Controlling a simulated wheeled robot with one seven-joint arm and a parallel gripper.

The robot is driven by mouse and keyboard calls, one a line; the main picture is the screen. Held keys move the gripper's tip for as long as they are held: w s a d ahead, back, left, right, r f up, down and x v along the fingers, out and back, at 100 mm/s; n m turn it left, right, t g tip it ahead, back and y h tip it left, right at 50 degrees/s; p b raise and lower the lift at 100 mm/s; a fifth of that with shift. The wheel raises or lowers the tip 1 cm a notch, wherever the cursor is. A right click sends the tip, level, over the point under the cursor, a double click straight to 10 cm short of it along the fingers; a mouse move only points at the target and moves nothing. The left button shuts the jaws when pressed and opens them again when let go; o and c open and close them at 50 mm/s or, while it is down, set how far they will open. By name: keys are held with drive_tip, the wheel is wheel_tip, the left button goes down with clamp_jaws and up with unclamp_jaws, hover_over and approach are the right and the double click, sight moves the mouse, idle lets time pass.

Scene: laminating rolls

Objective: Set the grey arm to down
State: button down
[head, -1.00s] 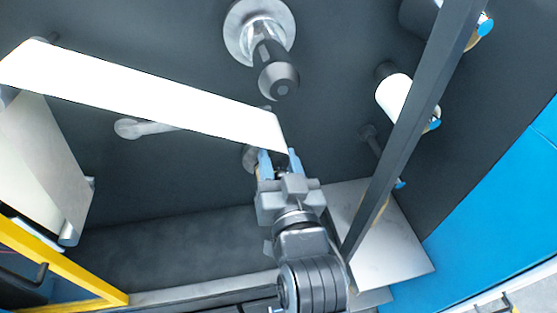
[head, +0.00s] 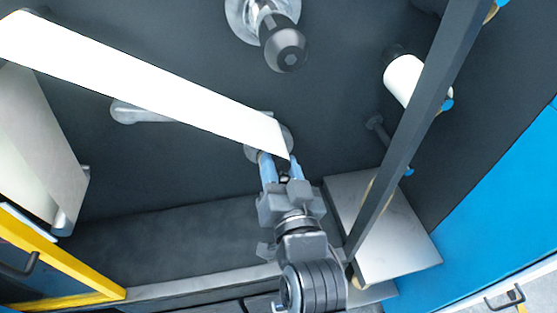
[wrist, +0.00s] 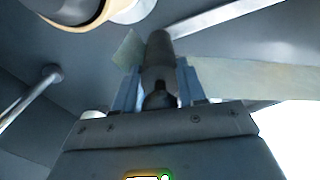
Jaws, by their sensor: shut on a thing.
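The grey arm (head: 140,113) is a pale lever on the dark wall, left of centre in the head view. It lies nearly level, and its right part is hidden behind the white web. A round grey hub (head: 284,137) shows at the web's right end. My gripper (head: 281,165) is in front of that hub, under the web's end. In the wrist view, my gripper (wrist: 160,88) has its blue fingers on both sides of a dark grey cylinder (wrist: 158,50). The cylinder seems to be part of the grey arm, but the web hides the join.
The white web (head: 150,82) slants just above my gripper. A dark-tipped roller shaft (head: 284,48) juts out above. A dark post (head: 415,125) stands to the right, before a white roll (head: 404,78). A metal plate (head: 405,245) is lower right, a yellow rail (head: 60,265) lower left.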

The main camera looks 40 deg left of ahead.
drive_tip(key=shift+s+a+f+m, duration=0.1)
drive_tip(key=shift+f+m, duration=0.2)
drive_tip(key=shift+f, duration=0.5)
drive_tip(key=c, duration=0.8)
unclamp_jaws()
drive_tip(key=shift+c, duration=0.2)
drive_tip(key=shift+s, duration=0.1)
drive_tip(key=b+v, duration=0.1)
drive_tip(key=v, duration=0.6)
drive_tip(key=shift+s+d, duration=0.2)
drive_tip(key=shift+d, duration=0.1)
